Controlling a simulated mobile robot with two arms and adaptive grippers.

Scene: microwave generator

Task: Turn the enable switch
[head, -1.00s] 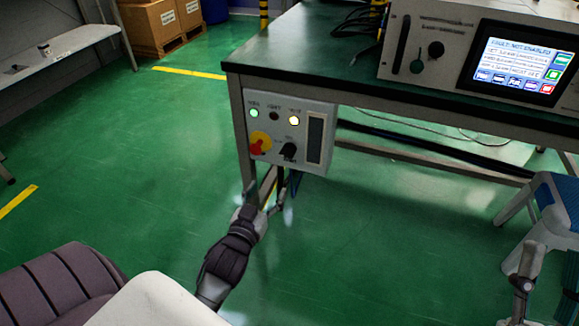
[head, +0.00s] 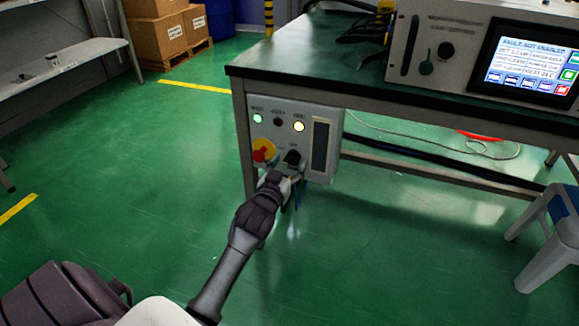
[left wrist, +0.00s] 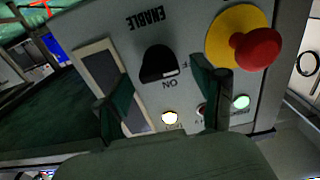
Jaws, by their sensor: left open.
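The enable switch is a black knob (head: 292,158) on the grey control box (head: 262,104) under the table's left corner. In the left wrist view the knob (left wrist: 158,63) appears upside down, with the printed words ENABLE and ON around it; another label is partly hidden by a finger. My left gripper (head: 290,178) is at the box front, just below the knob in the head view. In the left wrist view its open fingers (left wrist: 163,98) stand apart on either side of the knob's line; I cannot tell whether they touch it. My right gripper is not in view.
A red emergency button (left wrist: 257,48) on a yellow disc sits beside the knob. Green and yellow-white lamps are lit on the box. The bench screen (head: 528,62) reads FAULT: NOT ENABLED. The table leg (head: 244,140) is left of the box; a stool (head: 548,240) stands right.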

